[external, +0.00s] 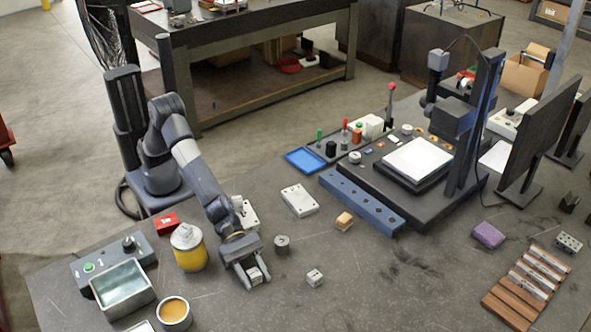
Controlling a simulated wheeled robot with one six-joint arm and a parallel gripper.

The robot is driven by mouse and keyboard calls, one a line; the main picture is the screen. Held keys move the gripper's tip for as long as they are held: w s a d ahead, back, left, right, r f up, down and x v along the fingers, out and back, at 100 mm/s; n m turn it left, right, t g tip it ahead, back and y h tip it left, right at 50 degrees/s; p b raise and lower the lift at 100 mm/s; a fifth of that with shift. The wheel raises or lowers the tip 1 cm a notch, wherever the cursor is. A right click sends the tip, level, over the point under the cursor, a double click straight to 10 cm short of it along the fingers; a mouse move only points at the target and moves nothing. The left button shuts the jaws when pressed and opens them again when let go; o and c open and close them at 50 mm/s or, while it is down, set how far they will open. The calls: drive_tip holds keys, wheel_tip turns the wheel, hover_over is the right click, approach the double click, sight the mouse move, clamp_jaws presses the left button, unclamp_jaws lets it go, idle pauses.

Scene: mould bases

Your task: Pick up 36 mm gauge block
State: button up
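My gripper (257,284) points down over the table at the centre left, its two fingers on either side of a small pale metallic block (256,275). Whether the fingers touch this block, or whether it is off the table, is too small to tell. Another small pale block (314,278) with dark holes sits on the table to the right of my gripper, apart from it. No size marking is readable, so I cannot tell which is the 36 mm gauge block.
A dark cylinder (282,243) stands close behind my gripper. A yellow can (188,248), a metal tray (123,288) and an amber-filled cup (174,313) stand to the left. The table's front middle is clear.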

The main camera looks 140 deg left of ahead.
clamp_jaws()
drive_tip(key=shift+r, duration=0.15)
